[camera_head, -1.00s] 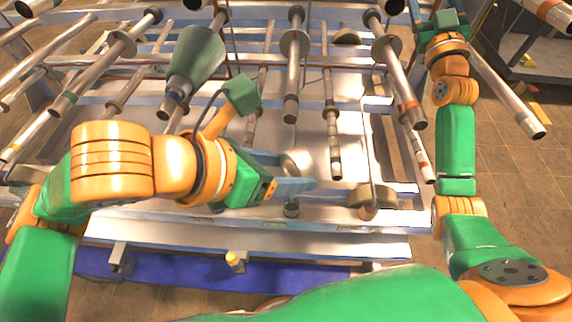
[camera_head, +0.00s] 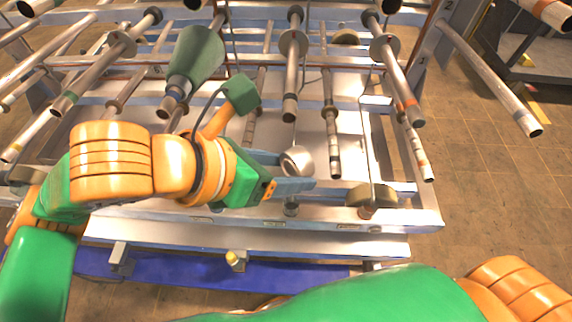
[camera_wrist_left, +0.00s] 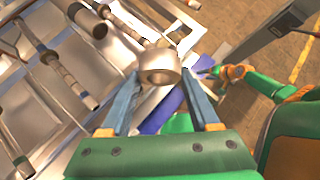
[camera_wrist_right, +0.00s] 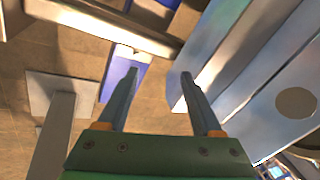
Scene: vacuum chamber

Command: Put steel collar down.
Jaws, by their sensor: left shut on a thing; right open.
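The steel collar (camera_head: 297,161) is a short, shiny grey ring. My left gripper (camera_head: 302,172) is shut on it, with one blue-grey finger on each side, over the steel rack. In the left wrist view the collar (camera_wrist_left: 159,66) sits between the fingertips, its round opening visible. I cannot tell whether its underside touches anything. My right gripper (camera_wrist_right: 158,73) is open and empty in the right wrist view; in the head view only part of the right arm shows at the lower right.
Several steel rods with striped ends stick out around my left gripper. A green cone (camera_head: 196,55) sits on one rod. A round brown-grey weight (camera_head: 371,196) is at the rack's front right. A blue strip (camera_head: 200,270) lies below the front rail. Brown tiled floor is open at right.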

